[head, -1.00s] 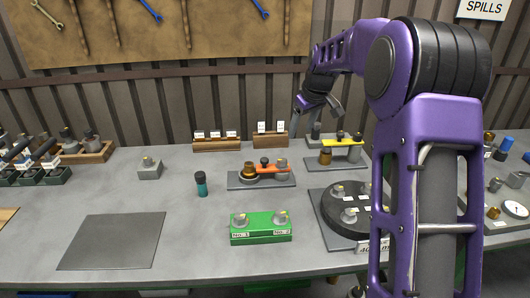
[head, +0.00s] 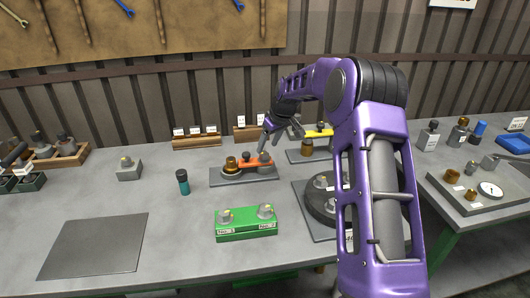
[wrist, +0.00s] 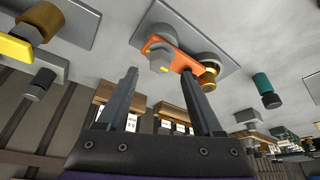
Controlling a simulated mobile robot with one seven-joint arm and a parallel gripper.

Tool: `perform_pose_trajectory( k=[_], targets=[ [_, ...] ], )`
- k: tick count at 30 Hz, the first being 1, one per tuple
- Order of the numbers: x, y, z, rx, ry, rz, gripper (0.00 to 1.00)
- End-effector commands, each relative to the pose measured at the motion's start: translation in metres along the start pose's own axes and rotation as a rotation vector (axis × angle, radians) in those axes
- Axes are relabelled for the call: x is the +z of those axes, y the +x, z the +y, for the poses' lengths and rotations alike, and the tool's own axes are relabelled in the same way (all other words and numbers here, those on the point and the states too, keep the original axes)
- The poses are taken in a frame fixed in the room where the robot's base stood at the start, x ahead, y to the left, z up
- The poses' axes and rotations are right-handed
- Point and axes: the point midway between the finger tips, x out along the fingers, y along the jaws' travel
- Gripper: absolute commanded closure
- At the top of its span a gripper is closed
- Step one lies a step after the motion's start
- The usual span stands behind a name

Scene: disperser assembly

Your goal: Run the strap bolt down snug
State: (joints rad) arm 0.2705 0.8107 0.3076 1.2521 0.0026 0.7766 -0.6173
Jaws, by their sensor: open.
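An orange strap (head: 253,164) lies across a fixture on a grey plate (head: 225,181) at the back of the bench. It also shows in the wrist view (wrist: 183,61), with a grey hex-headed bolt (wrist: 157,62) on it. A brass-coloured round part (head: 231,164) stands at its left end in the head view. My gripper (head: 281,142) is above and to the right of the strap there. In the wrist view my gripper (wrist: 160,73) is open and empty, its fingers apart with the bolt showing beyond the gap. I cannot tell how far the bolt is screwed in.
A fixture with a yellow strap (head: 318,133) stands just right of my gripper. A green block (head: 246,225) and a black round fixture (head: 316,208) are nearer the front. A dark teal bottle (head: 183,182) stands left of the strap. The front left bench holds a bare mat (head: 95,245).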

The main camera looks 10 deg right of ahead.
Motion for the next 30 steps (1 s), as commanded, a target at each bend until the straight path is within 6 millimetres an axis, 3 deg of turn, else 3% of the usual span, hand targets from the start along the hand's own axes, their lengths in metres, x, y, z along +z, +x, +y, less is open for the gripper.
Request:
perform_pose_trajectory(
  k=[3,7,20,30],
  targets=[
    [0.001,0.022,0.0,-0.001,0.0,-0.002,0.32],
    [0.001,0.037,0.0,-0.001,0.0,-0.002,0.32],
    [0.0,0.045,0.0,0.001,0.0,0.0,0.34],
    [0.0,0.045,0.0,0.0,0.0,0.0,0.95]
  ],
)
